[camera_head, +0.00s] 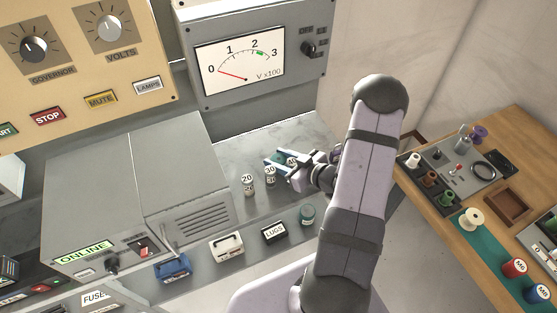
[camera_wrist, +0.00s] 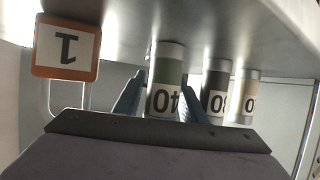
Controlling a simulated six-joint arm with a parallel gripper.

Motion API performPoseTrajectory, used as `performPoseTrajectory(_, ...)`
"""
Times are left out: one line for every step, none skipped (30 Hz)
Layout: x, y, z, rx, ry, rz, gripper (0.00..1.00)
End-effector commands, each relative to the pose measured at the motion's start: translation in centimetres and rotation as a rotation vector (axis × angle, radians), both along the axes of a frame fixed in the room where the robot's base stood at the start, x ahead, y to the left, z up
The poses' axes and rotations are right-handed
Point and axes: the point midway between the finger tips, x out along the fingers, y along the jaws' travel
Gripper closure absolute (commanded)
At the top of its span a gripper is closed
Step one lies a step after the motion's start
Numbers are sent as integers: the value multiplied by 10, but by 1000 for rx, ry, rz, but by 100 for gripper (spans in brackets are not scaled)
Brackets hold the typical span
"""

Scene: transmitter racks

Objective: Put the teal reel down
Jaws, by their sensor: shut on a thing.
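My gripper (camera_head: 279,160) is at the back of the grey counter, with its blue fingers on either side of a green cylinder marked 40 (camera_wrist: 168,82). That cylinder has pale ends and is mostly hidden by the fingers in the head view. In the wrist view, which is upside down, its end is at or close to the counter; I cannot tell if it touches.
An orange-framed tag marked 1 (camera_wrist: 66,47) is close by in the wrist view. A LUGS box (camera_head: 274,233) and a grey ONLINE cabinet (camera_head: 130,190) stand on the counter. Bare counter lies behind the cylinders.

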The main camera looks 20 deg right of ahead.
Motion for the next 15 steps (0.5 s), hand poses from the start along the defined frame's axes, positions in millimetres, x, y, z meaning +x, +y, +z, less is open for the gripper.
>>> performPoseTrajectory(0, 0, 2, -1, -2, 1, 88)
performPoseTrajectory(0, 0, 4, -1, -2, 1, 88)
performPoseTrajectory(0, 0, 6, -1, -2, 1, 88)
performPoseTrajectory(0, 0, 7, -1, -2, 1, 88)
performPoseTrajectory(0, 0, 10, -1, -2, 1, 88)
performPoseTrajectory(0, 0, 13, -2, -2, 0, 88)
performPoseTrajectory(0, 0, 15, -1, -1, -1, 88)
performPoseTrajectory(0, 0, 17, -2, -2, 0, 88)
performPoseTrajectory(0, 0, 21, -3, -2, 0, 88)
performPoseTrajectory(0, 0, 24, -3, -1, 0, 88)
performPoseTrajectory(0, 0, 27, -3, -2, -1, 88)
performPoseTrajectory(0, 0, 32, -2, -2, 0, 88)
performPoseTrajectory(0, 0, 35, -3, -2, 0, 88)
performPoseTrajectory(0, 0, 39, -3, -3, 1, 88)
performPoseTrajectory(0, 0, 43, -2, -3, 0, 88)
